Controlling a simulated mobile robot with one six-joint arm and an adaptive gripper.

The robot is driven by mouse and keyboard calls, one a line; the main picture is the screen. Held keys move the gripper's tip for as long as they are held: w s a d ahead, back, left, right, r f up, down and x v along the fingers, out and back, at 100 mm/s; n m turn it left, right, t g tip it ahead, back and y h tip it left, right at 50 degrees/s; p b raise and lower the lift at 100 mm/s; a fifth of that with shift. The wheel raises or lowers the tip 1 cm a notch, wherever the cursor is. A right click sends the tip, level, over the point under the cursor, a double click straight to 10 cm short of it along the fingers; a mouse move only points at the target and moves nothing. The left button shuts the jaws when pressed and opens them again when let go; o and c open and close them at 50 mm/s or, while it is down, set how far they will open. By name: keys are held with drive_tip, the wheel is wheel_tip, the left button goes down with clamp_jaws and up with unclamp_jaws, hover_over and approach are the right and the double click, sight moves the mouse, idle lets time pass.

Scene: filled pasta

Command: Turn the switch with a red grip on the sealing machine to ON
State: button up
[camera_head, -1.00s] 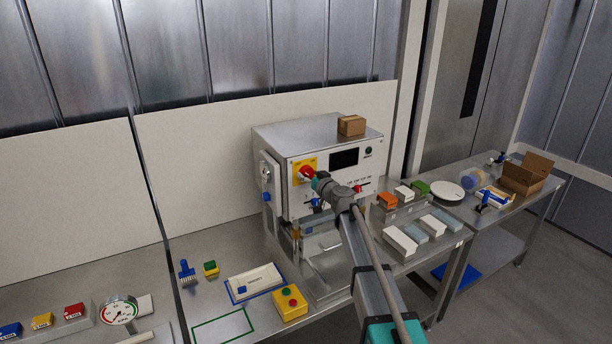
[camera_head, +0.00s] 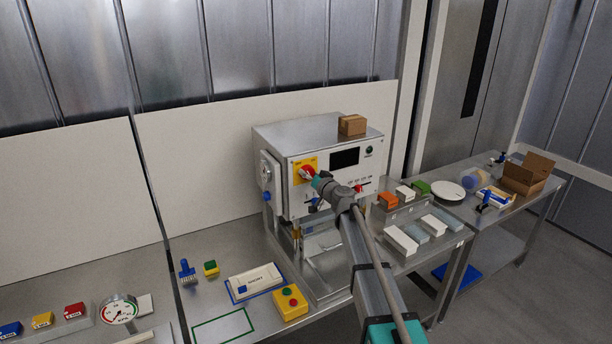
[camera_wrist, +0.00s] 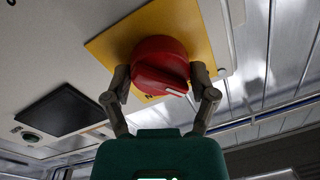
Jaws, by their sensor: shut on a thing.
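The sealing machine (camera_head: 312,205) is a metal box with a light front panel, standing on the bench. Its switch with the red grip (camera_head: 307,171) sits on a yellow plate (camera_head: 297,163) at the panel's upper left. In the wrist view the red grip (camera_wrist: 160,66) is large, with a white mark on its edge, on the yellow plate (camera_wrist: 108,46). My gripper (camera_wrist: 162,84) has one finger on each side of the red grip and is shut on it. In the head view my gripper (camera_head: 313,177) covers part of the switch. The ON and OFF lettering is not readable.
A small cardboard box (camera_head: 352,125) stands on the machine. A dark display (camera_head: 344,158) is right of the switch, with small controls below. A yellow button box (camera_head: 290,303) stands on the bench in front. Orange, green and white boxes (camera_head: 402,240) are to the right.

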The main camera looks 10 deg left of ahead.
drive_tip(key=m, duration=0.4)
drive_tip(key=shift+s+f+m, duration=0.15)
drive_tip(key=shift+m, duration=0.15)
drive_tip(key=m+b, duration=0.1)
drive_tip(key=m, duration=0.2)
drive_tip(key=shift+m+t, duration=0.3)
drive_tip(key=shift+m, duration=0.1)
drive_tip(key=m, duration=0.3)
drive_tip(key=shift+m+h, duration=0.3)
drive_tip(key=shift+m, duration=0.1)
drive_tip(key=shift+s+f+m+t, duration=0.1)
drive_tip(key=shift+m+t, duration=0.2)
drive_tip(key=shift+m, duration=1.6)
drive_tip(key=o, duration=1)
drive_tip(key=shift+o, duration=0.2)
